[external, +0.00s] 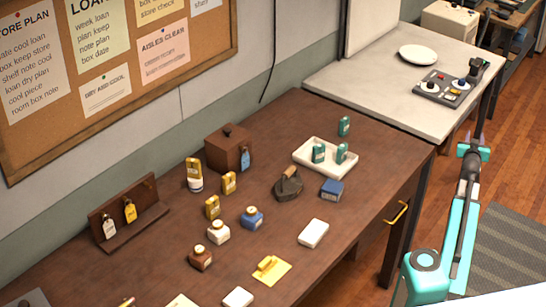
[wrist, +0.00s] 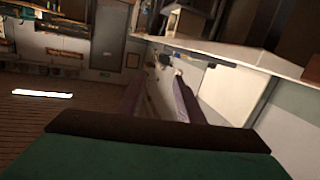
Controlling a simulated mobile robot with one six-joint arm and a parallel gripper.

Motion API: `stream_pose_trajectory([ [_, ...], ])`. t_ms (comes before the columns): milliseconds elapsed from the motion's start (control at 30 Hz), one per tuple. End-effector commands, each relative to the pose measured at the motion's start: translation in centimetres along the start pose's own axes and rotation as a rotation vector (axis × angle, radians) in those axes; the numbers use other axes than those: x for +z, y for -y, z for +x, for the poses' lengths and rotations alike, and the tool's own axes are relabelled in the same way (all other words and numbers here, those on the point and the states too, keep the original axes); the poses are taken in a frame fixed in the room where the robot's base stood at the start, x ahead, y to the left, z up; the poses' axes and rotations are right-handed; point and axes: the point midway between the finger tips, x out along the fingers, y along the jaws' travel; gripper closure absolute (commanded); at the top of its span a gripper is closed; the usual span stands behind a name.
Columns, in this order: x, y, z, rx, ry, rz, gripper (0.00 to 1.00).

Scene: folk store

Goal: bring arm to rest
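My gripper (external: 475,140) is at the end of my turquoise arm on the right side of the external view. It is in the air beside the right end of the brown table and the front of the white counter. Its two thin fingers point away from the camera and stand apart. In the wrist view my gripper (wrist: 158,98) shows both fingers with a clear gap and nothing between them. It touches nothing that I can see.
The brown table (external: 340,255) holds a white tray (external: 325,171) with two teal containers, a dark iron (external: 288,184), a brown box (external: 229,148) and several small bottles. The white counter (external: 375,88) bears a plate (external: 418,55) and a control panel (external: 448,88). Floor is open at right.

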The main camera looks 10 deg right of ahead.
Motion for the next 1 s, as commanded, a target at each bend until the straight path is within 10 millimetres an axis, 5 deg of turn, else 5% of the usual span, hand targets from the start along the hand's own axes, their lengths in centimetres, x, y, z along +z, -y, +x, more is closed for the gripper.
stream_pose_trajectory([
  [467,17.4,8.9,-3.6,-0.12,0.456,-0.055,0.66],
  [767,27.2,13.3,-9.7,-0.191,0.737,-0.109,0.66],
  [1000,34.1,15.7,-16.4,-0.243,0.961,-0.167,0.66],
])
